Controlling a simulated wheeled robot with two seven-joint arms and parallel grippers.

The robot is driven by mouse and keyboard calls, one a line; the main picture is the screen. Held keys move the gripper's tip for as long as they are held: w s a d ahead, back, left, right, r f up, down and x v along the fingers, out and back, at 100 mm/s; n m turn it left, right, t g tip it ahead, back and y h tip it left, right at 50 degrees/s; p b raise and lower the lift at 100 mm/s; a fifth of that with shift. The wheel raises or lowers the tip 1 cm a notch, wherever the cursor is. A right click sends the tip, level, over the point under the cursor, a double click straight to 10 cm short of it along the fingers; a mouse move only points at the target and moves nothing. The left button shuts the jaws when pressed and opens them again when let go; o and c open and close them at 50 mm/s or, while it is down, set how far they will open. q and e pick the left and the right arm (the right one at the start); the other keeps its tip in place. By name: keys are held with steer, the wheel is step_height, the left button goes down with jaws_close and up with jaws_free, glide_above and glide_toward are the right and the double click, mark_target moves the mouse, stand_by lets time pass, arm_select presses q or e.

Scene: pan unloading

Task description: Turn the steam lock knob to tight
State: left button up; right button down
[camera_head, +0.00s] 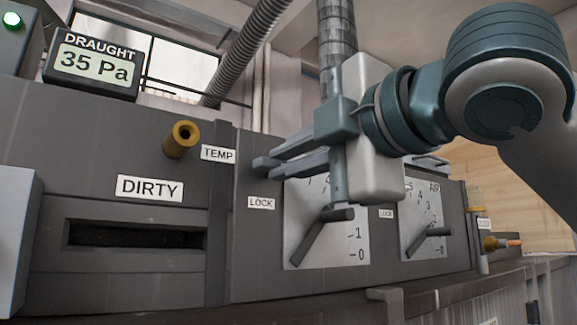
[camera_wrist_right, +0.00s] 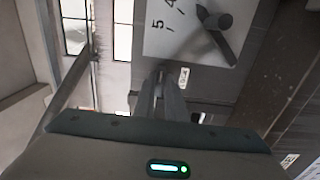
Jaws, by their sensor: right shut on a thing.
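My right gripper (camera_head: 270,166) reaches in from the upper right, its two fingers pointing at the dark panel just above the left LOCK label (camera_head: 261,203). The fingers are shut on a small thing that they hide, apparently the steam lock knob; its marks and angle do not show. In the right wrist view, the fingers (camera_wrist_right: 160,76) meet the panel beside the white dial plate and the LOCK label (camera_wrist_right: 183,78). The word on the left dial plate is covered by my gripper. My left gripper is not in view.
Close to the fingers is the left dial plate (camera_head: 340,252) with a dark lever (camera_head: 318,238). A second dial plate (camera_head: 420,205) with its lever stands to the right. A brass tube (camera_head: 180,139), a DIRTY slot (camera_head: 135,236) and a draught display (camera_head: 94,66) are left.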

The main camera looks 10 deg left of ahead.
stand_by(0.3)
steer(key=c, duration=1.8)
jaws_free()
